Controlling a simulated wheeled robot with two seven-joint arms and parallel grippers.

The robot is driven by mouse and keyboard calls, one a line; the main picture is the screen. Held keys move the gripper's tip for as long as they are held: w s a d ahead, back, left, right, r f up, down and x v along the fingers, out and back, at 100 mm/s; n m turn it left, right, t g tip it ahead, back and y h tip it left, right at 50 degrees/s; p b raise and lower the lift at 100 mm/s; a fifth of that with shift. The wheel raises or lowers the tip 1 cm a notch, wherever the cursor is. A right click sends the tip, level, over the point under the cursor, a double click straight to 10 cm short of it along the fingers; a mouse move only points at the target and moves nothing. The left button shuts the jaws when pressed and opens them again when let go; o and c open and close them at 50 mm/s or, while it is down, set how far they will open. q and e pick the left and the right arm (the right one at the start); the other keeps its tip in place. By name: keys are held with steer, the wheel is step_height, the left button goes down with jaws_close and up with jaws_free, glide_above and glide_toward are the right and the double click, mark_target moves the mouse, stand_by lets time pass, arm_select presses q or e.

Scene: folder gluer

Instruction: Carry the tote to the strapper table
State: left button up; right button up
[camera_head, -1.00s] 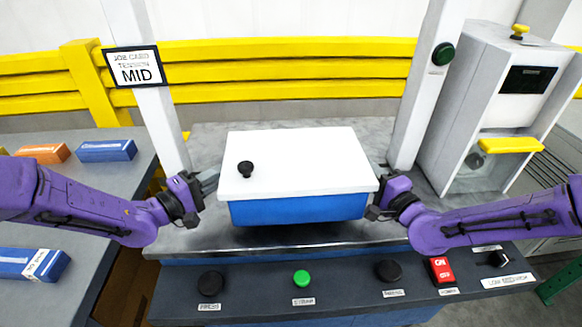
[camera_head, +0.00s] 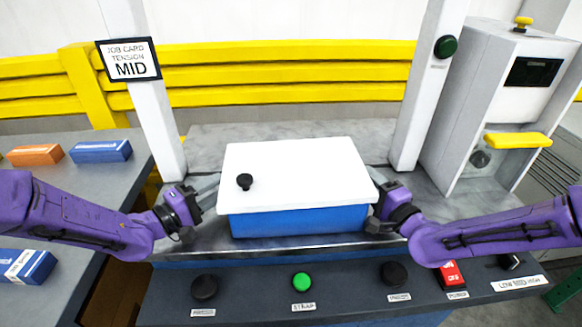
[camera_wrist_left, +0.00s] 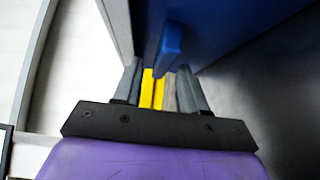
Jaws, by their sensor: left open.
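The tote (camera_head: 300,222) is blue, with a white lid (camera_head: 300,170) bearing a black knob (camera_head: 245,181). It is over the front part of the grey strapper table (camera_head: 215,240), level and apparently resting on it. My left gripper (camera_head: 209,190) is at the tote's left end. In the left wrist view its fingers (camera_wrist_left: 160,88) are apart, with a blue tab of the tote (camera_wrist_left: 172,45) in front of and between them. My right gripper (camera_head: 374,190) is at the tote's right end; its fingertips are hidden by the tote, so its opening cannot be told.
White posts (camera_head: 150,120) stand at both sides of the table. A dark control panel (camera_head: 345,295) with several buttons runs along the front. A grey machine (camera_head: 490,110) stands at right. A side table with small boxes (camera_head: 100,151) is at left. Yellow rails (camera_head: 290,70) run behind.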

arm_select(q)
steer(key=v, duration=0.7)
steer(key=shift+s+r, duration=0.1)
steer(key=shift+s, duration=0.05)
arm_select(e)
steer(key=shift+s, duration=0.15)
arm_select(q)
steer(key=shift+s, duration=0.1)
arm_select(e)
steer(key=v, duration=1)
steer(key=shift+s+d+r, duration=0.1)
steer(key=shift+s, duration=0.15)
steer(key=shift+s+d, duration=0.25)
steer(key=shift+s, duration=0.35)
